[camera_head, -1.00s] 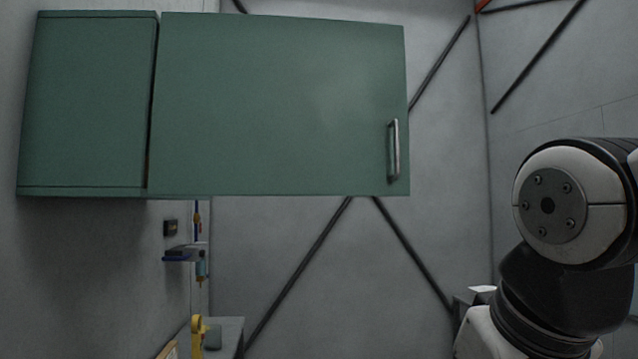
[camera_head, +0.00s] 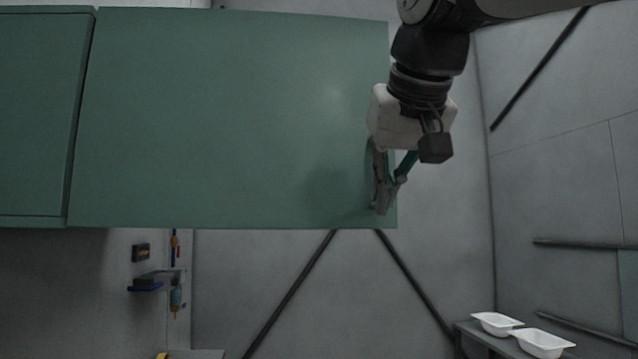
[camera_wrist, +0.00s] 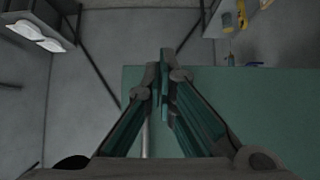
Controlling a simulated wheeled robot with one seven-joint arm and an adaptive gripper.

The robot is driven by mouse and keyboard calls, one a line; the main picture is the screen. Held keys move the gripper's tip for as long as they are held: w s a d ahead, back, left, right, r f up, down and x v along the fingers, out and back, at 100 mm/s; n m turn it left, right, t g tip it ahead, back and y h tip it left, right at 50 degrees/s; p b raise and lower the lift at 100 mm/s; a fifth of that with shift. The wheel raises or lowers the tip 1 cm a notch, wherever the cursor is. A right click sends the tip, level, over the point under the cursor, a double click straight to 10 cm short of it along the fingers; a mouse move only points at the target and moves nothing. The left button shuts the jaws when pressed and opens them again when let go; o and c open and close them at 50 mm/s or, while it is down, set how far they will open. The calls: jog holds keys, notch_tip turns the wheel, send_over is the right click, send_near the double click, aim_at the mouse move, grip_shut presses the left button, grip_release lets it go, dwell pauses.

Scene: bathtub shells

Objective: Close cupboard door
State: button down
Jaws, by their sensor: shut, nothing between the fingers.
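The green cupboard (camera_head: 38,120) hangs on the left wall. Its wide green door (camera_head: 220,120) stands swung out into the room, and it also shows in the wrist view (camera_wrist: 265,110). My gripper (camera_head: 382,208) hangs fingers down at the door's free right edge, in front of the handle area. In the wrist view my gripper (camera_wrist: 162,60) has its fingertips together, with nothing between them, over the door. The handle is mostly hidden behind my gripper in the head view. I cannot tell whether the fingers touch the door.
A small wall shelf (camera_head: 160,276) with tools is below the cupboard. White trays (camera_head: 540,343) stand on a grey bench at the lower right. Dark diagonal braces run along the back wall. The space below the door is clear.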

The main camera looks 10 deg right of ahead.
aim_at(369, 221)
jog(key=x, duration=0.2)
jog(key=r+x, duration=0.1)
jog(key=x, duration=0.2)
jog(key=w+x, duration=0.1)
jog(key=x, duration=0.2)
jog(key=shift+w+r+p, duration=0.15)
jog(key=shift+r+p, duration=0.05)
jog(key=shift+p, duration=0.15)
jog(key=shift+w, duration=0.55)
